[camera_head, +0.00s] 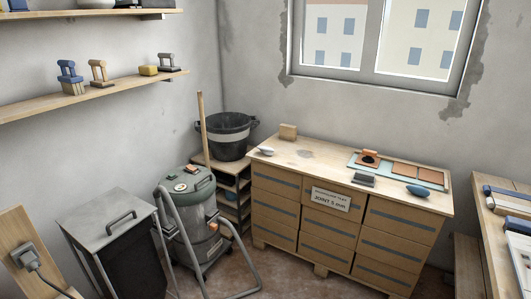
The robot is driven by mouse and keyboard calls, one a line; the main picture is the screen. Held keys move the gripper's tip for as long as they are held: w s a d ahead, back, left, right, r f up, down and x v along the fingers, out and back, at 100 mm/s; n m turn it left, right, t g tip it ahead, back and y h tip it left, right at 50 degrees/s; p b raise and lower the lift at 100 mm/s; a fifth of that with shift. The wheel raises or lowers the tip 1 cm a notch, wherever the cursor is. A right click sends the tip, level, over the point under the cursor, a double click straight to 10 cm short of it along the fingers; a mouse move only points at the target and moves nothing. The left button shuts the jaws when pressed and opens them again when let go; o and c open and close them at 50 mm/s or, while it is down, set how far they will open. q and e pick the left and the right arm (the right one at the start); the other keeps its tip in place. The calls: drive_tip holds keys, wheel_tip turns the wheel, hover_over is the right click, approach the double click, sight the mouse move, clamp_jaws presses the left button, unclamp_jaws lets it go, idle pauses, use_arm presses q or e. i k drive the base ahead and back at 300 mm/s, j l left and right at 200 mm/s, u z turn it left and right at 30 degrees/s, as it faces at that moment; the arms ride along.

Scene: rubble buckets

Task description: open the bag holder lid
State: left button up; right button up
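The bag holder (105,262) stands at the lower left, a dark box-like body partly cut off by the bottom edge. Its flat grey lid (92,213) lies closed on top. A dark bar handle (121,218) sits on the lid towards its right side. Neither of my grippers is in view, so nothing touches the lid.
A grey-green vacuum (188,188) with a tubular frame stands just right of the bag holder. Left is a wooden board (17,236) with a plug.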

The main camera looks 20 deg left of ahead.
sight(96, 223)
drive_tip(key=u, duration=1.8)
drive_tip(key=i+l+u, duration=0.35)
drive_tip(key=i+l, duration=0.25)
drive_tip(key=i, duration=0.3)
drive_tip(key=i+l+u, duration=0.35)
drive_tip(key=i+l, duration=0.45)
